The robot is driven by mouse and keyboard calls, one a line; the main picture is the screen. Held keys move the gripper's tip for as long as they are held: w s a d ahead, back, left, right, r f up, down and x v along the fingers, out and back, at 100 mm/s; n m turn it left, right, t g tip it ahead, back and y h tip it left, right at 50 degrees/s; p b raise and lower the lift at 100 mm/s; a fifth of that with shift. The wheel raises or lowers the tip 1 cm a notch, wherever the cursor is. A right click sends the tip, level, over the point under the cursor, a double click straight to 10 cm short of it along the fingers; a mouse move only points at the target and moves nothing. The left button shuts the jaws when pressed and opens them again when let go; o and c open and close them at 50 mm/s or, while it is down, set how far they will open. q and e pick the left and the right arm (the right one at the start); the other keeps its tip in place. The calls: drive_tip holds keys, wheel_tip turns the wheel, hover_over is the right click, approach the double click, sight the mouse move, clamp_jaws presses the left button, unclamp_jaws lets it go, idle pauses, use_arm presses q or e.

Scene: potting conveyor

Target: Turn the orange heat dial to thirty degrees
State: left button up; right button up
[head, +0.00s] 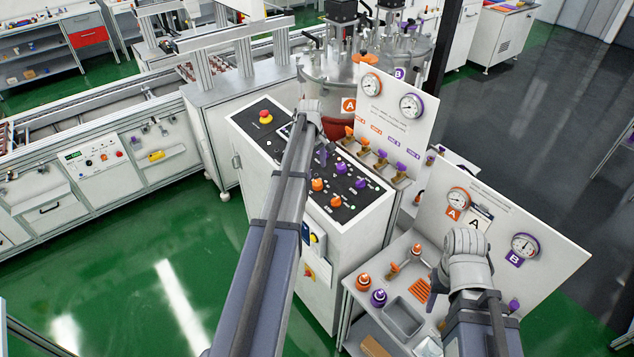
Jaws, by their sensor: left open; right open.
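Two orange dials stand on the black top of the control cabinet, an upper one (318,184) and a lower one (337,202). Their labels are too small to read, so I cannot tell which is the heat dial or its setting. My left gripper (321,156) is over the panel, above the orange dials in the picture and apart from them. It is open and mostly hidden by my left forearm and wrist. My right gripper (435,281) is open over the side bench at lower right, largely hidden behind its wrist.
Purple dials (341,168) sit beside the orange ones. A red emergency button (265,117) is at the panel's far left. Orange and purple valve handles (365,144) and a gauge board (395,108) stand behind. The bench holds a grey tray (403,316) and a second gauge board (498,222).

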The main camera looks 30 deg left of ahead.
sight(317, 182)
use_arm(q)
drive_tip(key=f+b, duration=0.6)
drive_tip(key=f, duration=0.1)
drive_tip(key=shift+w+d+f+b, duration=0.1)
drive_tip(key=shift+w+b, duration=0.2)
drive_tip(key=shift+w, duration=0.05)
clamp_jaws()
